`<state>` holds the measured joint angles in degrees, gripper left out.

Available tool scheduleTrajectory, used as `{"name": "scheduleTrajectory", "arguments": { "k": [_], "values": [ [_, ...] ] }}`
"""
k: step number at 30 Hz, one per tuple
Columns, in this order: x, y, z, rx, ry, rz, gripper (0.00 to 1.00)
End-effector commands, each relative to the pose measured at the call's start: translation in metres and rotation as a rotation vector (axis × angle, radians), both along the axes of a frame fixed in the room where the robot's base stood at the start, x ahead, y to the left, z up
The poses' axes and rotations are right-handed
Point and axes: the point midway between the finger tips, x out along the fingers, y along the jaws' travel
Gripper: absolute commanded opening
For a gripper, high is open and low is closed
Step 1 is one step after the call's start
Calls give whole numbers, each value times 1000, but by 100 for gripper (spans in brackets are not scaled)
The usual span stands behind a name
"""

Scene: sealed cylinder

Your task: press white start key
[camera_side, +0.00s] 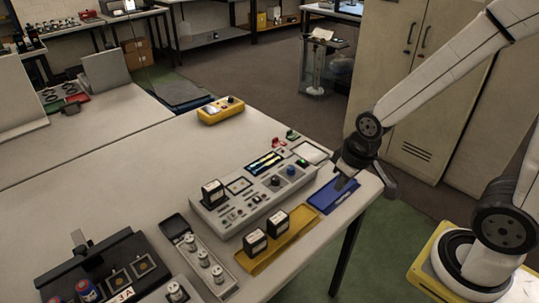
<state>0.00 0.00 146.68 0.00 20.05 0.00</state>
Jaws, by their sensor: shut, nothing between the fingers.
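A grey control panel (258,203) lies on the table, carrying small keys, knobs, a small screen and a black block with a white label. The keys are too small for me to tell which is the white start key. My gripper (343,184) points down at the right end of the table, over or at the blue tray (325,201). It is shut and empty, to the right of the panel and apart from it. I cannot tell whether its tips touch the tray.
A yellow tray (262,258) with black labelled blocks (255,242) lies in front of the panel. A grey rack with metal cylinders (203,258) and a black fixture (100,268) stand to the left. A yellow device (221,110) sits behind. The table between is clear.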

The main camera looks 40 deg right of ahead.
Motion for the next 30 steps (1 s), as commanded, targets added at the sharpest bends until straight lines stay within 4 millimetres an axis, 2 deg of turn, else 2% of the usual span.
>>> {"name": "scheduleTrajectory", "arguments": {
  "k": [20,30],
  "values": [
    [1,0,0,3,-2,-7,0],
    [21,8,-2,52,-43,-156,0]
  ]
}}
